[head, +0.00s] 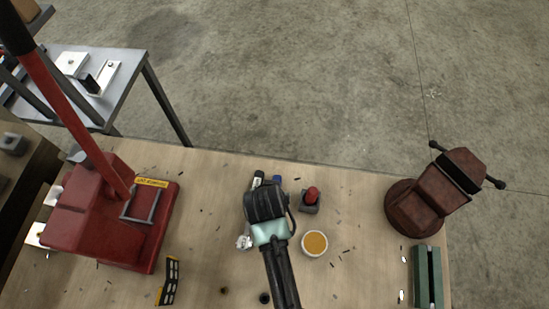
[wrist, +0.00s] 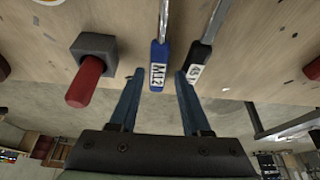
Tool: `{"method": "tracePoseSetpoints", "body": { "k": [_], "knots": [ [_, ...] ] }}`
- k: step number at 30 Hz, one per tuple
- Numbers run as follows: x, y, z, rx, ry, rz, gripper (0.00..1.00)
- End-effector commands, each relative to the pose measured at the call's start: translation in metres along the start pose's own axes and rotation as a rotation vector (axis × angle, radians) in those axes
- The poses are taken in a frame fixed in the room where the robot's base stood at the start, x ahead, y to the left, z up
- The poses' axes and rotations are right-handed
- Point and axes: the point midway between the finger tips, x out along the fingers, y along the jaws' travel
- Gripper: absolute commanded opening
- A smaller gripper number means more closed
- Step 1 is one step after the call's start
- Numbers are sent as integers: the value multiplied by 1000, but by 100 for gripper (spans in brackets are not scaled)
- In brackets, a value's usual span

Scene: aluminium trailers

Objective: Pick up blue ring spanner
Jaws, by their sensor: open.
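The blue ring spanner (wrist: 160,62) shows its blue handle with a white M12 label in the wrist view; its metal shaft runs up out of the frame. In the head view only a small blue end (head: 278,180) shows beyond my gripper (head: 266,204), which hides the rest. In the wrist view my gripper (wrist: 159,74) is open, with its two blue-grey fingers on either side of the blue handle's end. I cannot tell whether they touch it. A black-handled spanner (wrist: 194,64) lies close beside it, near the right finger's tip.
A red-handled tool in a grey block (head: 311,198) stands right of my gripper, with a tub of orange contents (head: 314,243) below it. A red press (head: 110,215) fills the bench's left and a rusty vice (head: 425,200) its right.

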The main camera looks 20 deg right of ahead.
Motion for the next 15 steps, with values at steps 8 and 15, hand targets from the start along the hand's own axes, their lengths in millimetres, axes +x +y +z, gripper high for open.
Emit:
{"method": "tracePoseSetpoints", "body": {
  "k": [8,15],
  "knots": [
    [33,3,4,0,-2,1,48],
    [46,3,4,-1,0,0,48]
  ]
}}
